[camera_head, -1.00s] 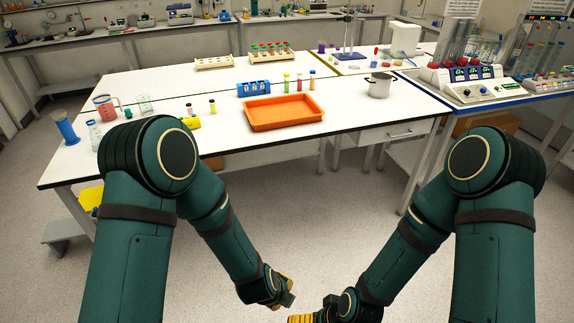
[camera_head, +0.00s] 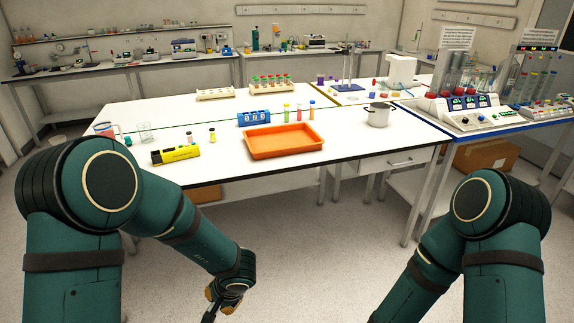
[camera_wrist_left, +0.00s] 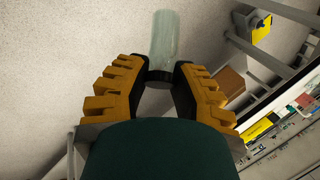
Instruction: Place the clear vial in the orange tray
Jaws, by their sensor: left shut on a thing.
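The clear vial (camera_wrist_left: 164,38) is a pale see-through cylinder with a black cap (camera_wrist_left: 158,76). My left gripper (camera_wrist_left: 159,84), with yellow ridged fingers, is shut on it at the cap end in the left wrist view. The vial extends beyond the fingers, over the floor. In the head view my left gripper (camera_head: 218,297) is low in front of the table, below its front edge; the vial cannot be made out there. The orange tray (camera_head: 285,154) lies empty on the white table, farther back and to the right of that gripper. My right gripper is out of view.
A blue rack (camera_head: 254,118) and several small coloured vials stand behind the tray. The table's front edge (camera_head: 300,173) lies between my left gripper and the tray.

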